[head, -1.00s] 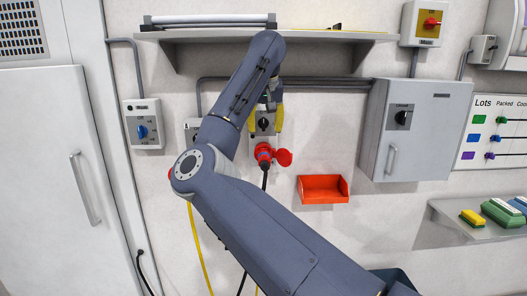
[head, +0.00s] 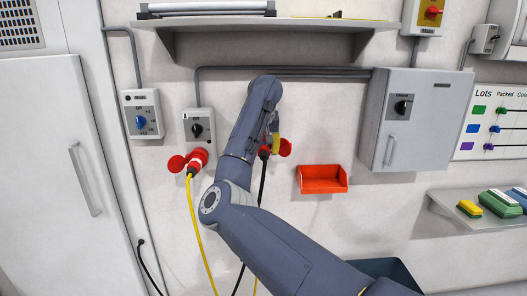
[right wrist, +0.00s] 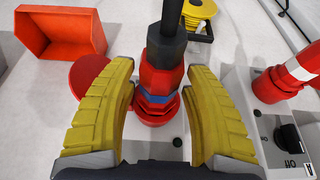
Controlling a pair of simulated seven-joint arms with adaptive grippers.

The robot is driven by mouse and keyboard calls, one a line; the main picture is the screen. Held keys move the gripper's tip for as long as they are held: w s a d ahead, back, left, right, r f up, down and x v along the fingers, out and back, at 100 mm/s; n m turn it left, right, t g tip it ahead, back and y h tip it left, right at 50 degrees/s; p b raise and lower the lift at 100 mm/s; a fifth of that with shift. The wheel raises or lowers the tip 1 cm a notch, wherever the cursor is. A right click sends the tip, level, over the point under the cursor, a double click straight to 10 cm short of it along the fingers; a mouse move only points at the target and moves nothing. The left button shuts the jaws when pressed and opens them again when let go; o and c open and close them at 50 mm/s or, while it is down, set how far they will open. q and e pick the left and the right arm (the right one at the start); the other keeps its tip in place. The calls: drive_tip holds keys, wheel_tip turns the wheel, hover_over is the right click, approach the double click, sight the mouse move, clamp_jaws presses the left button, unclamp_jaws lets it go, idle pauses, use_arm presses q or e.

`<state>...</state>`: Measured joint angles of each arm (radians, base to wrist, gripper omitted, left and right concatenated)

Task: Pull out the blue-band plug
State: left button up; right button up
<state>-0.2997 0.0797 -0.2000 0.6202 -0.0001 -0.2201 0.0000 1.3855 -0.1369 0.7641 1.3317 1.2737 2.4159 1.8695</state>
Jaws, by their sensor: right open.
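The blue-band plug (right wrist: 158,82) is red with a blue ring and a black cable end. It sits in its red socket (right wrist: 155,116) on the wall, with a round red lid (right wrist: 92,76) beside it. My right gripper (right wrist: 157,95) is open, its yellow-padded fingers on either side of the plug, with gaps showing between pads and plug. In the head view my arm hides much of this gripper (head: 273,140) and the socket; the plug's lower end (head: 264,154) and the lid (head: 286,147) show. My left gripper is not in view.
A second red plug (head: 194,163) with a white band and yellow cable is in the socket to the left. A red open bin (head: 322,180) hangs to the right. A shelf (head: 270,27) runs above; a grey cabinet (head: 412,150) stands right of the bin.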

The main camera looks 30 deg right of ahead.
sight(264, 153)
drive_tip(key=shift+w+d+f, duration=0.1)
drive_tip(key=shift+w+f, duration=0.05)
drive_tip(key=shift+f, duration=0.35)
drive_tip(key=shift+c, duration=0.3)
clamp_jaws()
drive_tip(key=shift+s+a, duration=0.25)
drive_tip(key=shift+s, duration=0.1)
drive_tip(key=shift+s+a, duration=0.55)
drive_tip(key=shift+s, duration=0.4)
drive_tip(key=shift+s+a, duration=0.5)
drive_tip(key=shift+s, duration=0.4)
idle(0.4)
drive_tip(key=shift+s+a, duration=0.5)
drive_tip(key=shift+s, duration=0.35)
drive_tip(key=shift+s+a, duration=0.45)
drive_tip(key=shift+s, duration=0.4)
drive_tip(key=shift+s+a, duration=0.5)
drive_tip(key=shift+s, duration=0.35)
